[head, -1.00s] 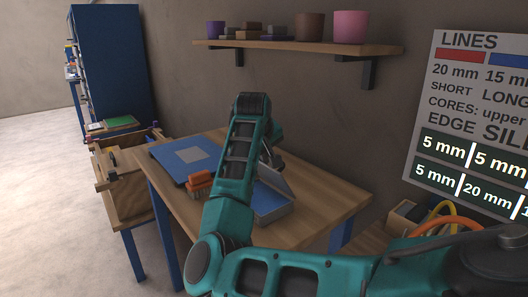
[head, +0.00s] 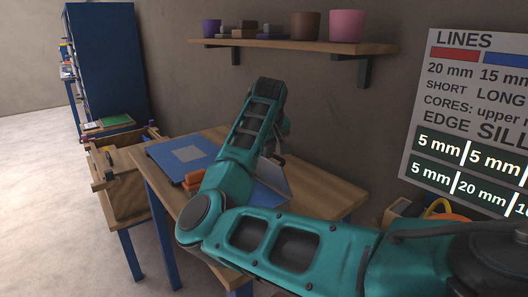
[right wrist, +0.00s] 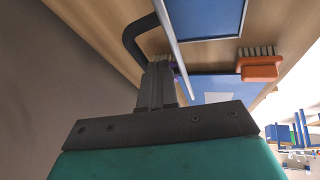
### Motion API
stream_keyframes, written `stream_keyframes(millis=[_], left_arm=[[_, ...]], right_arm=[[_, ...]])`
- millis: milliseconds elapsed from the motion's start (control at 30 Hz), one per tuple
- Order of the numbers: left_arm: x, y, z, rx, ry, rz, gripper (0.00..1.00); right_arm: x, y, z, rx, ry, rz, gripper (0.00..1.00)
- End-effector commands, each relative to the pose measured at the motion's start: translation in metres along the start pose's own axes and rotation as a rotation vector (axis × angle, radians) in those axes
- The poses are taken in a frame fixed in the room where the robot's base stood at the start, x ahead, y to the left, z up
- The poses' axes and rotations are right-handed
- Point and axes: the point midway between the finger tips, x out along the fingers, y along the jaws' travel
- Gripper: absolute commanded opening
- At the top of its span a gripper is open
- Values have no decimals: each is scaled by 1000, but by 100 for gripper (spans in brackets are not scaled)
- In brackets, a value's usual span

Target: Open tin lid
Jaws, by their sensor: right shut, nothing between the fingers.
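The tin (head: 268,197) is a blue-grey box on the wooden table, partly hidden behind my right arm. Its lid (head: 274,178) stands tilted up on the wall side. In the right wrist view the tin's blue inside (right wrist: 208,17) shows at the top, and the lid (right wrist: 174,45) shows nearly edge-on as a thin pale strip. My right gripper (right wrist: 158,68) is shut and empty, its fingertips close beside the lid; I cannot tell whether they touch it. In the head view the right gripper (head: 279,160) is mostly hidden behind my arm. My left gripper is out of view.
An orange brush (right wrist: 259,66) lies beside the tin, near a blue mat (head: 167,154) with a grey square. A dark curved bar (right wrist: 138,38) is near the fingertips. A shelf with pots (head: 290,44) is on the wall above. The table's right end (head: 335,198) is clear.

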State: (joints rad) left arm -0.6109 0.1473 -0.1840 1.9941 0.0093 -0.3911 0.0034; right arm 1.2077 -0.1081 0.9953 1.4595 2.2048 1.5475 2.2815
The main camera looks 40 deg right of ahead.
Motion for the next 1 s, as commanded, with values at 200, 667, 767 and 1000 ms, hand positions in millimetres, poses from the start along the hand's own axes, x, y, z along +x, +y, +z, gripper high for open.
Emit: stream_keyframes(millis=[200,667,767,1000], left_arm=[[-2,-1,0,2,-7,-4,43],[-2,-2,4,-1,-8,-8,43],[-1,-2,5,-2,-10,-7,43],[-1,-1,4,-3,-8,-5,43]], right_arm=[[2,23,-4,71,-27,-159,0],[22,54,-1,121,-54,-285,0],[24,57,-1,119,-55,-285,0],[28,62,0,120,-56,-283,0]])
